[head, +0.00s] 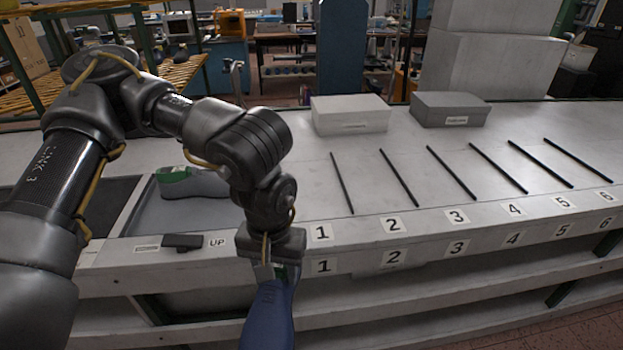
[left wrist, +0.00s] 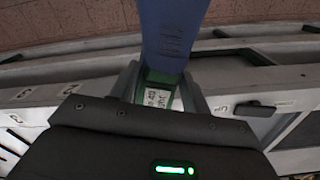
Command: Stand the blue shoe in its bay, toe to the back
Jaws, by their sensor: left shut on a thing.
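The blue shoe (head: 268,318) hangs in front of the bench's front edge, below the label 1, and is cut off by the bottom of the head view. My left gripper (head: 277,271) is shut on its green top end. In the left wrist view the blue shoe (left wrist: 172,30) extends away from the fingers (left wrist: 162,92), and a white label with print shows on the green part between them. The bays are strips of bench top between thin black rods (head: 398,178), with number labels (head: 393,225) along the front; all look empty. My right gripper is out of view.
A grey shoe with a green top (head: 200,183) lies in a shallow tray (head: 150,218) at left. A small black block (head: 182,242) sits by an UP label. A white box (head: 350,114) and a grey box (head: 450,109) stand behind the bays. Shelves lie below the bench top.

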